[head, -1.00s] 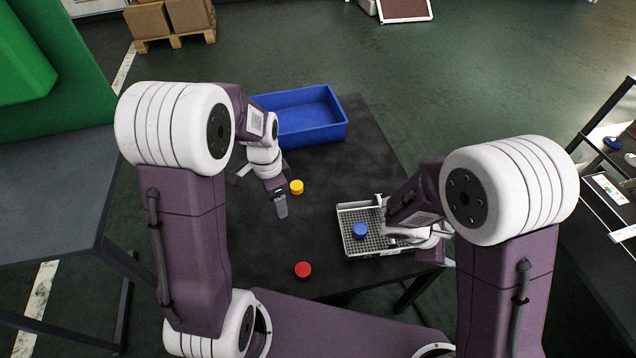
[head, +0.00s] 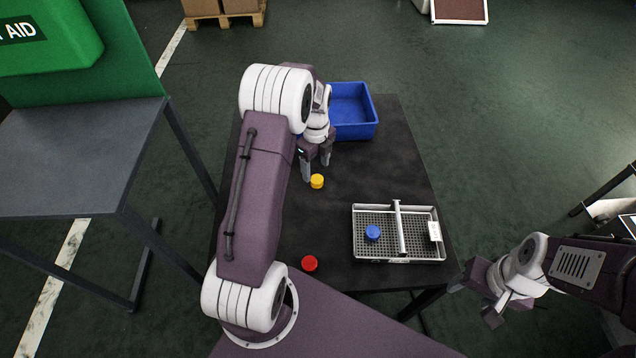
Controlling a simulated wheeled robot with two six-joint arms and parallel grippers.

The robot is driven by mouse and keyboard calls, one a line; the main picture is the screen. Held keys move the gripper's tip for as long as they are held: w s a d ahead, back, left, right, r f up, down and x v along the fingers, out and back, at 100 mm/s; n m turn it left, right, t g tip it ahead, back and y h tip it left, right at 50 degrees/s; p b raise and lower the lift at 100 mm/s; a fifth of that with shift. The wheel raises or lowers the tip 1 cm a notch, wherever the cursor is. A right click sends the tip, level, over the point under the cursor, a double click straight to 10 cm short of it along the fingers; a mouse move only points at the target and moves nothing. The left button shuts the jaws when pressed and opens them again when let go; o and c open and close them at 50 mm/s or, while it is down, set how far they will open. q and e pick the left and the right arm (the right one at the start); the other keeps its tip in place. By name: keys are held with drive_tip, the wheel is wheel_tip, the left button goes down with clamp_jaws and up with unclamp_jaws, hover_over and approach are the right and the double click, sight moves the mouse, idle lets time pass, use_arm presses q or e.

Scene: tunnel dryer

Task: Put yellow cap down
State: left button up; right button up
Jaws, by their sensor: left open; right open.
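The yellow cap (head: 317,181) sits upright on the dark table (head: 400,150), left of the tray. My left gripper (head: 316,170) is open, its fingers pointing down just behind and above the yellow cap, apart from it as far as I can tell. My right gripper (head: 470,303) is open and empty, off the table's right front corner. A blue cap (head: 372,232) sits in the left part of the grey mesh tray (head: 420,251). A red cap (head: 309,263) lies on the table near the front edge.
The tray has a raised bar handle (head: 399,228) across it and a white label on its right side. A blue bin (head: 361,131) stands at the back of the table, behind my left gripper. The table's right rear is clear. A grey side table (head: 70,160) stands at the left.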

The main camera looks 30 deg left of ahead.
sight(317, 179)
use_arm(q)
wheel_tip(317, 179, down, 5)
drive_tip(key=shift+w+f+b, duration=0.1)
drive_tip(key=shift+w+b, duration=0.05)
drive_tip(key=shift+b, duration=0.95)
drive_tip(key=shift+d, duration=0.1)
drive_tip(key=shift+c, duration=1.2)
clamp_jaws()
drive_tip(key=shift+r, duration=0.2)
wheel_tip(317, 179, up, 5)
drive_tip(key=shift+f+p, duration=0.2)
drive_tip(key=shift+p, duration=0.9)
drive_tip(key=s+d+r+p, duration=0.2)
drive_tip(key=d+r, duration=0.4)
drive_tip(key=d, duration=0.5)
drive_tip(key=shift+d+r+p, duration=0.2)
drive_tip(key=shift+d+p, duration=0.05)
drive_tip(key=shift+p, duration=0.05)
